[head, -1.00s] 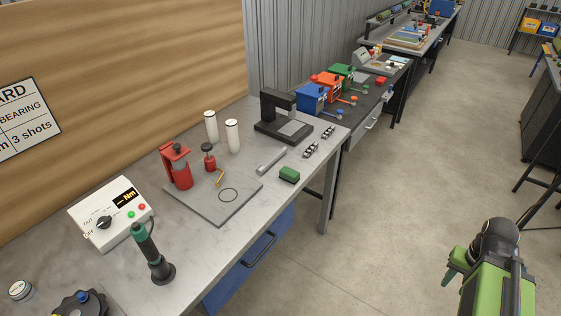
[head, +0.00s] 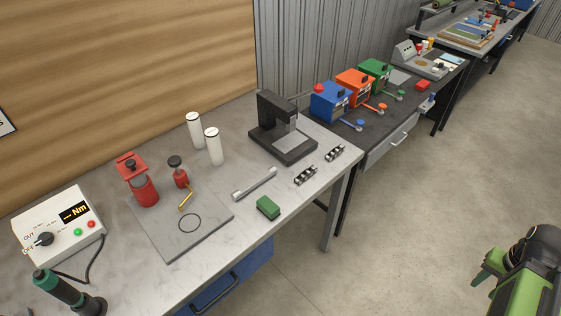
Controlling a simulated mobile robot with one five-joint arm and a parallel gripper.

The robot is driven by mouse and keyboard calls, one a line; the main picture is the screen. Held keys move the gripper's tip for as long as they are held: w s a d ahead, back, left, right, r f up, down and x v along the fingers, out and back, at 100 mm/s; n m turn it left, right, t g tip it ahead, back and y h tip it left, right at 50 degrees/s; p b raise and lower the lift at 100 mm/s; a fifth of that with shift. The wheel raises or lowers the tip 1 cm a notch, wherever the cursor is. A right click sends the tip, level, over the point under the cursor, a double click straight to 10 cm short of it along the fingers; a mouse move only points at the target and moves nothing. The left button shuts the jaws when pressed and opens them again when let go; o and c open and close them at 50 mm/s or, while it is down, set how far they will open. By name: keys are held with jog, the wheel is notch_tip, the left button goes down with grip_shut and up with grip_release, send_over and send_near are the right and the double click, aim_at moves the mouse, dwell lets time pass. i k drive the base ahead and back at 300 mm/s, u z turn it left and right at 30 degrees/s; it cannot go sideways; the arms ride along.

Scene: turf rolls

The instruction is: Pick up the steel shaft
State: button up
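The steel shaft (head: 256,184) is a short grey rod with thicker ends. It lies flat and diagonally on the grey bench, between the grey plate and the black press-like stand. My arm shows at the lower right, over the floor. The green end piece of my gripper (head: 487,268) is well to the right of the bench and apart from the shaft. Its fingers are not clear enough to tell open from shut.
A green block (head: 268,207) lies just in front of the shaft. The grey plate (head: 165,238) with red tools is left of it; the black stand (head: 282,130) is behind right. Two small bearing strips (head: 306,175) lie right. White cylinders (head: 213,147) stand behind. Floor right of the bench is clear.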

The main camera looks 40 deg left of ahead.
aim_at(242, 191)
jog(key=i, duration=1.6)
jog(key=u, duration=2.55)
jog(key=k, duration=0.1)
jog(key=u, duration=2)
jog(key=i, duration=1)
jog(key=u, duration=0.05)
